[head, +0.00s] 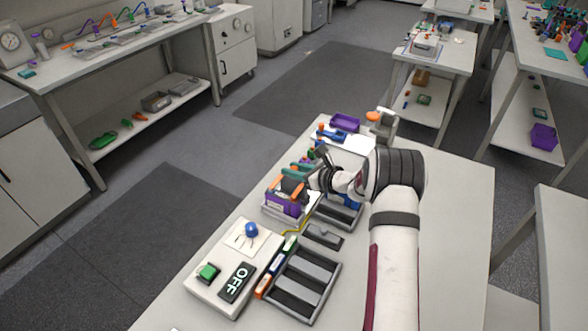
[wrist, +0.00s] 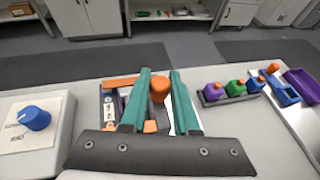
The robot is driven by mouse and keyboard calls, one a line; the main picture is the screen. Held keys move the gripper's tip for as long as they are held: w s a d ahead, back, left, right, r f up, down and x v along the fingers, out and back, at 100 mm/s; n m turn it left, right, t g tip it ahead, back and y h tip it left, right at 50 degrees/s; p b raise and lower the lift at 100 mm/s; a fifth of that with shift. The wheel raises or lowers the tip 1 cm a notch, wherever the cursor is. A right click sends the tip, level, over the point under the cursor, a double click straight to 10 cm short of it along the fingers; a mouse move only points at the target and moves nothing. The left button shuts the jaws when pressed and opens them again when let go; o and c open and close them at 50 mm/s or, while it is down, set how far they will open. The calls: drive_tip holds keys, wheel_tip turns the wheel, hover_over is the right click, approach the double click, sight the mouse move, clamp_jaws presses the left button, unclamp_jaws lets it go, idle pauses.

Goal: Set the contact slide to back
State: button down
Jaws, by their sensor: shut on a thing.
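The cycler's cell holder (head: 283,207) is a purple and white block with orange parts on top, at the middle of the bench in the head view. In the wrist view an orange knob (wrist: 159,89), which looks like the handle of the contact slide, stands between the teal fingers of my gripper (wrist: 160,78). My gripper (head: 300,172) is shut on this knob, over the holder. The fingers and the gripper body hide much of the holder and the slide's track, so I cannot tell the slide's position.
A control box with a blue dial (head: 251,229), a green button (head: 208,271) and an OFF display (head: 237,283) stands in front. A dark tray (head: 302,284) lies beside it. Small coloured bottles (wrist: 236,86) and a purple bin (head: 345,122) are farther along. The bench's right side is clear.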

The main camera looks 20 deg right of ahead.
drive_tip(key=shift+w+d, duration=1.9)
drive_tip(key=shift+d, duration=0.15)
drive_tip(key=c, duration=0.7)
unclamp_jaws()
drive_tip(key=shift+o, duration=0.2)
drive_tip(key=shift+s, duration=0.1)
drive_tip(key=v, duration=1.5)
drive_tip(key=shift+s+r, duration=0.2)
drive_tip(key=shift+r, duration=0.05)
drive_tip(key=shift+d, duration=0.1)
